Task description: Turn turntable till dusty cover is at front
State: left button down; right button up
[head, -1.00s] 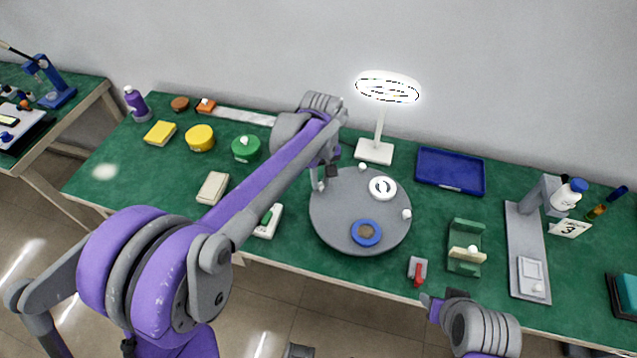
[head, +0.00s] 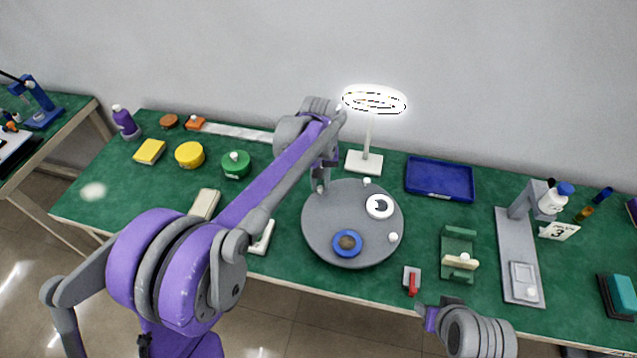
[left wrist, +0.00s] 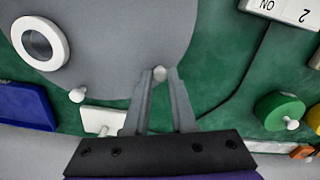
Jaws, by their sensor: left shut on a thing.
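The grey round turntable (head: 325,240) lies on the green bench, with small white knobs (head: 393,237) around its rim. A blue ring-shaped piece with a brown, dusty-looking middle (head: 347,243) sits near its front edge. A white ring-shaped piece with a dark middle (head: 380,206) sits at its back right. My left gripper (head: 320,188) is at the turntable's back-left rim. In the left wrist view its fingers (left wrist: 160,80) are shut on a white rim knob (left wrist: 159,72). My right gripper (head: 425,312) hangs near the bench's front edge; its jaws are unclear.
A ring lamp (head: 365,162) stands close behind the turntable, and a blue tray (head: 440,180) lies back right. A red-and-grey device (head: 411,281) and green stand (head: 458,254) are at the right. A green round container (head: 235,165) stands left.

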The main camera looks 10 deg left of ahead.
dwell(0.4)
pick_arm(q)
jog(key=c, duration=0.7)
grip_release()
jog(key=shift+c, duration=0.2)
jog(key=shift+r, duration=0.15)
notch_tip(320, 180, up, 11)
jog(key=shift+f+p, duration=0.2)
jog(key=shift+p, duration=0.2)
